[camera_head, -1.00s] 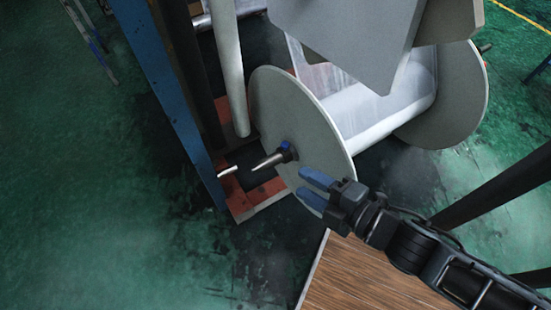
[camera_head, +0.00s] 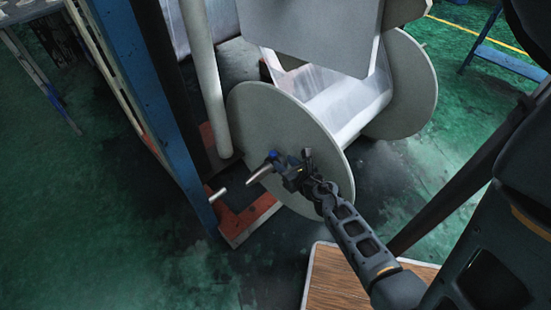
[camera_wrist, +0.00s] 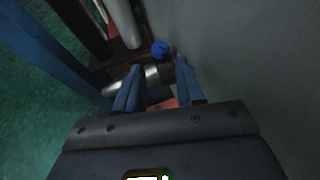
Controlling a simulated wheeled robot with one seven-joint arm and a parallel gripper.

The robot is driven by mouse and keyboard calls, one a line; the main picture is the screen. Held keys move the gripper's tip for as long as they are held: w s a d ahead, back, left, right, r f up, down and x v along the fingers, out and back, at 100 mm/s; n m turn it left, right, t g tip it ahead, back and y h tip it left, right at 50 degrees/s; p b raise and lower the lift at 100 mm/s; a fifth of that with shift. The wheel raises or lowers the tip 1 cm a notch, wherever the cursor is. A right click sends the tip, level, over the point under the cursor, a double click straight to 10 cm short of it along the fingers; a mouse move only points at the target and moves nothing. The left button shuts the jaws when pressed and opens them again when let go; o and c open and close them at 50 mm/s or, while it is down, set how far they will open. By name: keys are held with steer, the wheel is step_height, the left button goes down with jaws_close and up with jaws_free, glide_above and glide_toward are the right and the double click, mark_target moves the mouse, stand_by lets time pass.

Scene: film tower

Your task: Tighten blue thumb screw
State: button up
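The blue thumb screw (camera_wrist: 160,48) sits on a collar around the metal shaft at the centre of the near grey reel flange (camera_head: 262,125). In the head view the screw (camera_head: 273,155) shows as a small blue spot just beyond my gripper (camera_head: 284,168). In the wrist view my gripper (camera_wrist: 158,78) has its two blue fingers spread apart. The screw lies a little beyond the fingertips, between them in the picture. The metal shaft (camera_wrist: 126,82) passes behind the left finger. Nothing is held; whether a finger touches the collar is unclear.
A blue upright (camera_head: 150,100) and a pale roller (camera_head: 205,75) stand left of the reel. Clear film (camera_head: 345,105) spans to the far flange. A wooden-topped surface (camera_head: 340,280) is below my arm. In the wrist view the flange wall (camera_wrist: 245,55) is close on the right.

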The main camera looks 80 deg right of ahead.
mark_target(274, 155)
steer(key=x, duration=0.6)
steer(key=shift+b, duration=0.35)
jaws_close()
